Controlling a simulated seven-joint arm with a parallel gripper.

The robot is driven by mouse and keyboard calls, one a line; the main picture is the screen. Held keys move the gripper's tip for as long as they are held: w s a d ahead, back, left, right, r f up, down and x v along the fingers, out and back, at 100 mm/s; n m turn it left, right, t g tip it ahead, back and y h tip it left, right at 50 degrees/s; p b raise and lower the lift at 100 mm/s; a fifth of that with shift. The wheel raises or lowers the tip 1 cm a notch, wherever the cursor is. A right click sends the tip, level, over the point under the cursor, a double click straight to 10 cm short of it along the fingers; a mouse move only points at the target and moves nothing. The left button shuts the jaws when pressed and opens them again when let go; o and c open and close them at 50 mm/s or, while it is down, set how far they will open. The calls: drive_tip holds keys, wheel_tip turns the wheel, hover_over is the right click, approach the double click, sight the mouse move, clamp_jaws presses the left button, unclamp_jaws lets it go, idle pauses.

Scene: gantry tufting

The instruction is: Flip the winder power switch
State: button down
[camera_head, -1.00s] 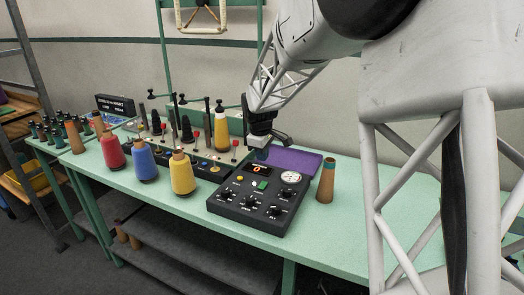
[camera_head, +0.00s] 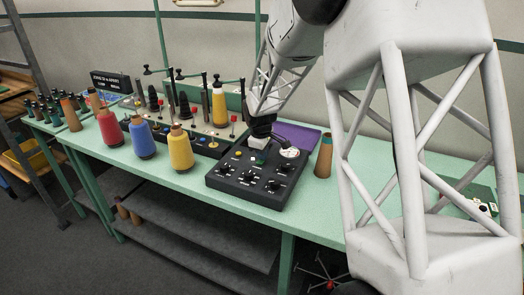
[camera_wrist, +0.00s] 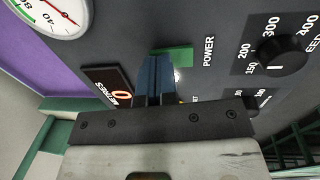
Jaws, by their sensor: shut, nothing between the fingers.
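The winder control box (camera_head: 240,193) is a dark panel with knobs on the green table. Its green power switch (camera_wrist: 176,57) sits beside the word POWER in the wrist view, and shows small in the head view (camera_head: 259,161). My gripper (camera_wrist: 153,62) is shut and empty, its blue fingertips pointing at the panel right beside the switch and overlapping its near edge in the picture. I cannot tell whether they touch it. A small lit white spot (camera_wrist: 178,76) shows by the fingers. The orange display (camera_wrist: 120,94) reads 0 and is partly covered.
A round gauge (camera_wrist: 48,16) and a feed knob (camera_wrist: 284,52) flank the switch. A brown cone (camera_head: 323,156) stands right of the box. Yellow (camera_head: 180,150), blue (camera_head: 141,140) and red (camera_head: 110,130) spools stand left. A purple sheet (camera_head: 301,138) lies behind.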

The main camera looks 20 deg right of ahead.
drive_tip(key=shift+f, duration=0.25)
idle(0.4)
drive_tip(key=shift+s, duration=0.1)
drive_tip(key=shift+s+a+r, duration=0.2)
drive_tip(key=shift+s+a, duration=0.25)
drive_tip(key=shift+a, duration=0.05)
drive_tip(key=shift+r, duration=0.15)
wheel_tip(320, 180, up, 14)
drive_tip(key=s+a, duration=0.1)
idle(0.9)
drive_tip(key=shift+a, duration=0.1)
